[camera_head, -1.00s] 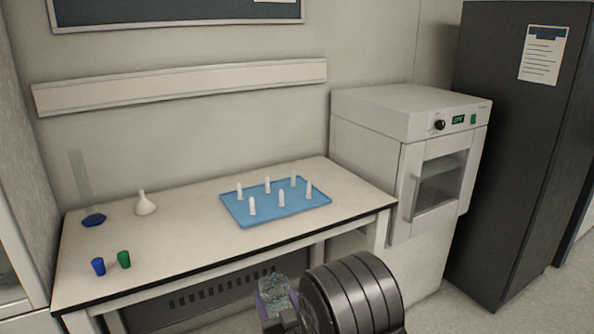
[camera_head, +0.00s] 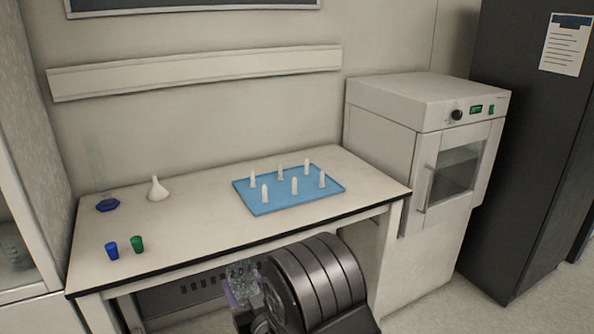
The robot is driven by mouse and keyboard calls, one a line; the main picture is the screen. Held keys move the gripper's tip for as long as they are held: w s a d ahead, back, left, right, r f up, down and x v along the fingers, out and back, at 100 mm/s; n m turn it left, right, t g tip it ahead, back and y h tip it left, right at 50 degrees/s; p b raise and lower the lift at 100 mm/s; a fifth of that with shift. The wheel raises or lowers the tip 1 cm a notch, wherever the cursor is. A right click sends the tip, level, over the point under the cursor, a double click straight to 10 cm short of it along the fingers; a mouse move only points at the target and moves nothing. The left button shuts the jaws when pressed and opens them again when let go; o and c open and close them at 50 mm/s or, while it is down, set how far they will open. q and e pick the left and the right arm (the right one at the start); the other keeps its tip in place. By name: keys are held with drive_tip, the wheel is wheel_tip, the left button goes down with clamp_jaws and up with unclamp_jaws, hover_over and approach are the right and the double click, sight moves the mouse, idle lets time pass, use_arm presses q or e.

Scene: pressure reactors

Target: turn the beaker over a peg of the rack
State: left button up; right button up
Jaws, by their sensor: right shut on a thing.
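The rack is a blue tray (camera_head: 280,205) with several upright white pegs (camera_head: 294,186), on the right half of the white bench. All of its visible pegs are bare. My right gripper (camera_head: 252,292) is low in front of the bench's front edge, partly hidden behind my own dark arm. It is shut on the clear glass beaker (camera_head: 242,277), which shows as a mottled transparent shape. The beaker is below and in front of the rack, apart from it. My left gripper is not in view.
On the bench (camera_head: 190,235) stand a blue cup (camera_head: 111,250), a green cup (camera_head: 137,244), a white funnel (camera_head: 157,189) and a faint clear cylinder with a blue base (camera_head: 107,204). A white oven (camera_head: 425,150) stands right of the bench. The bench's middle is clear.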

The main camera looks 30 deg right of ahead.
drive_tip(key=shift+a, duration=0.1)
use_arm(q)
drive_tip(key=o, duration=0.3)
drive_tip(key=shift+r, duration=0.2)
use_arm(e)
drive_tip(key=shift+w+d+r, duration=0.1)
drive_tip(key=shift+d+r, duration=0.1)
drive_tip(key=shift+d, duration=0.1)
use_arm(q)
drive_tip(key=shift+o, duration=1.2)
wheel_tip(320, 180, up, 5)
drive_tip(key=p, duration=0.5)
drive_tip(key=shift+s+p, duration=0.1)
drive_tip(key=shift+p, duration=0.3)
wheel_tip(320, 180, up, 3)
drive_tip(key=p, duration=0.3)
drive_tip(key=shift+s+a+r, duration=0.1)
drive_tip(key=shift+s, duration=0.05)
use_arm(e)
drive_tip(key=d+r+m+g+h, duration=0.1)
drive_tip(key=d+r+m+h, duration=0.3)
drive_tip(key=d+r, duration=1.8)
wheel_tip(320, 180, up, 2)
drive_tip(key=shift+r+h, duration=0.15)
drive_tip(key=shift+h, duration=0.95)
